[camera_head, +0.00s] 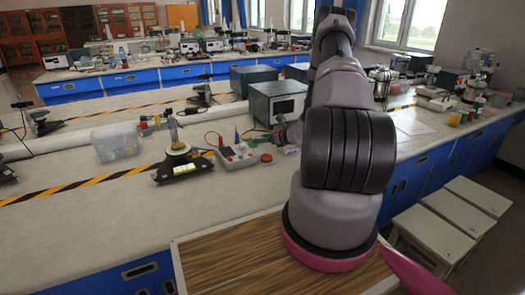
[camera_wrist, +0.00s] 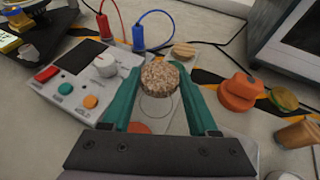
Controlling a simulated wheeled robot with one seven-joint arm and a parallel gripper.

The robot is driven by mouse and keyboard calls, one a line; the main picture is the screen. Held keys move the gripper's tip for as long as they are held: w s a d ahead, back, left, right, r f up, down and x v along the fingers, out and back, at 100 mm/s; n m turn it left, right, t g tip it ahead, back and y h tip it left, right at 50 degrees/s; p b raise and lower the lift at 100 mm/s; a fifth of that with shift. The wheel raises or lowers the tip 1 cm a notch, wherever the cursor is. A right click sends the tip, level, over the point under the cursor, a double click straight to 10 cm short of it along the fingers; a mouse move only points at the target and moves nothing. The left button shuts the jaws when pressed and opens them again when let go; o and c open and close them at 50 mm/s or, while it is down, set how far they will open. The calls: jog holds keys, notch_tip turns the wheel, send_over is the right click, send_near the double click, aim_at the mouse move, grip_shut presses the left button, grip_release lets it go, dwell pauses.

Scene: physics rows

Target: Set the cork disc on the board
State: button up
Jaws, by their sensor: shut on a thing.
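The cork disc (camera_wrist: 160,77) is speckled brown and round. It sits between the teal fingertips of my gripper (camera_wrist: 159,72), which is shut on it. A pale board (camera_wrist: 82,82) with a dark screen, a white knob and coloured buttons lies below and to the left in the wrist view. It also shows in the head view (camera_head: 237,157). A thin circle outline shows on the pale surface just below the disc in the wrist picture. I cannot tell the gap between disc and surface. In the head view my arm hides most of the gripper, and I cannot make out the disc.
Red and blue leads run from the board's far edge. An orange knob-like piece (camera_wrist: 238,92), a green-and-yellow round piece (camera_wrist: 284,99) and a tan cylinder (camera_wrist: 300,134) stand to the right. A grey box instrument (camera_head: 277,101) stands behind. A black scale-like device (camera_head: 184,168) is left of the board.

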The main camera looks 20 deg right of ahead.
jog(key=shift+f, duration=2.75)
jog(key=shift+f, duration=0.15)
jog(key=o, duration=1.3)
